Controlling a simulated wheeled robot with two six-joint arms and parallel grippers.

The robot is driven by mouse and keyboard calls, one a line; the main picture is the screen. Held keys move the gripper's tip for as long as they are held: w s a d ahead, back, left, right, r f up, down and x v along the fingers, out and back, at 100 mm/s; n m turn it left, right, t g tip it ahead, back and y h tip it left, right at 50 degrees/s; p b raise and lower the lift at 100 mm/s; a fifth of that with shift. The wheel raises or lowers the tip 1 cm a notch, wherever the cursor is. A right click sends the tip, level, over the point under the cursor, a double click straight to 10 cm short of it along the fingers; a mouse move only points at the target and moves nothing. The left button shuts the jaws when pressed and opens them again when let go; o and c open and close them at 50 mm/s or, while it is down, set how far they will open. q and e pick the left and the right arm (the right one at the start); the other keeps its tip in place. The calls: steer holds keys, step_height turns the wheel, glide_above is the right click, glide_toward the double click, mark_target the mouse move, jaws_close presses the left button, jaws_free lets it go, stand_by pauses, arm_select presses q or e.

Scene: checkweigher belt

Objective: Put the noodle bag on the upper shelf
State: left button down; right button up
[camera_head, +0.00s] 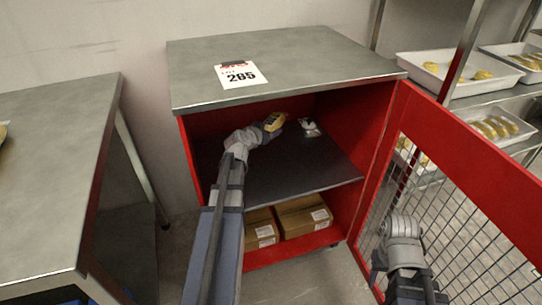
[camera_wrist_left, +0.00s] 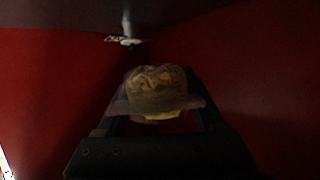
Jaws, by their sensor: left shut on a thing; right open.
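The noodle bag (camera_head: 273,121) is a small yellow pack inside the red cabinet, above the dark upper shelf (camera_head: 300,173). My left gripper (camera_head: 266,127) reaches into the upper compartment and is shut on the bag. In the left wrist view the noodle bag (camera_wrist_left: 157,92) sits between the fingers of my left gripper (camera_wrist_left: 160,118), its clear wrapping spread to both sides. I cannot tell whether the bag touches the shelf. My right gripper (camera_head: 378,268) is open and empty, low by the cabinet's mesh door.
A small white and dark item (camera_head: 310,128) stands at the back of the upper shelf. Cardboard boxes (camera_head: 303,215) fill the lower compartment. The red mesh door (camera_head: 465,180) stands open to the right. The front right of the upper shelf is clear.

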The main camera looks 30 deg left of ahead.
arm_select(q)
steer(key=b, duration=0.6)
glide_above(269, 160)
steer(key=shift+w+f, duration=0.1)
steer(key=shift+f, duration=3.05)
step_height(269, 160, down, 4)
steer(key=b, duration=0.4)
steer(key=shift+r, duration=0.15)
steer(key=shift+f+b, duration=0.4)
steer(key=shift+b, duration=0.05)
steer(key=shift+d, duration=0.1)
